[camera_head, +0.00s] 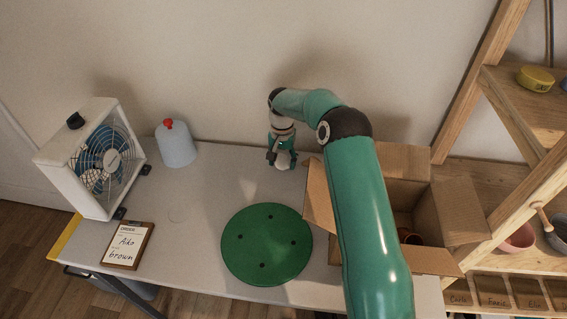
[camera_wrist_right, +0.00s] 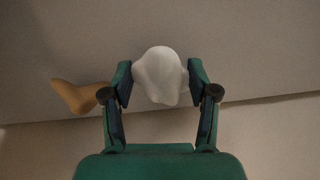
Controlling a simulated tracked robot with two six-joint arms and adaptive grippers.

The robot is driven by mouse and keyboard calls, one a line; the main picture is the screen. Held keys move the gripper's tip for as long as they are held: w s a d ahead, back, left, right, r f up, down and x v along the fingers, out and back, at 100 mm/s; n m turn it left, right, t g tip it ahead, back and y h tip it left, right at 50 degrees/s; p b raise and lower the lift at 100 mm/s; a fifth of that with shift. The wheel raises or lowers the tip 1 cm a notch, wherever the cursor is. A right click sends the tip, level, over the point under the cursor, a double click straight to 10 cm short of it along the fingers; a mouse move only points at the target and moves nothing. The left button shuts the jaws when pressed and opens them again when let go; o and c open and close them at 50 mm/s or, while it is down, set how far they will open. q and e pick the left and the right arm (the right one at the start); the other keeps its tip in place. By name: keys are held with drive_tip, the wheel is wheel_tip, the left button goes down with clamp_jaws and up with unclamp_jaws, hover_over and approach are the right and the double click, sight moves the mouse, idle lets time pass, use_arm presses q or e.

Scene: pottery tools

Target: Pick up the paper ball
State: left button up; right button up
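My right gripper (camera_head: 282,163) reaches down at the back edge of the grey table, left of the cardboard box. In the right wrist view, the pale, rounded paper ball (camera_wrist_right: 160,76) sits between the two fingers of this gripper (camera_wrist_right: 160,82). Both fingers appear to touch its sides. In the head view the ball is hidden by the gripper, and I cannot tell whether it is clear of the table. My left gripper is out of view.
A green disc (camera_head: 266,246) lies mid-table. An open cardboard box (camera_head: 457,212) stands right. A brown object (camera_wrist_right: 75,97) lies beside the gripper. Shelves (camera_head: 515,100) rise right.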

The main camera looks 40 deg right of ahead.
sight(282, 157)
drive_tip(key=shift+r, duration=0.1)
drive_tip(key=shift+c, duration=0.2)
drive_tip(key=shift+r, duration=0.45)
wheel_tip(282, 157, up, 8)
drive_tip(key=shift+w+r+b, duration=0.1)
drive_tip(key=shift+r+b, duration=0.05)
drive_tip(key=shift+b, duration=0.2)
drive_tip(key=s+r+b, duration=0.3)
drive_tip(key=s+r, duration=0.2)
drive_tip(key=r, duration=0.7)
drive_tip(key=s+a+f+b, duration=0.1)
drive_tip(key=s+b, duration=0.6)
drive_tip(key=s, duration=0.5)
drive_tip(key=s+a+f+b, duration=0.2)
drive_tip(key=s+b, duration=0.6)
drive_tip(key=s, duration=0.5)
drive_tip(key=shift+w+a, duration=0.1)
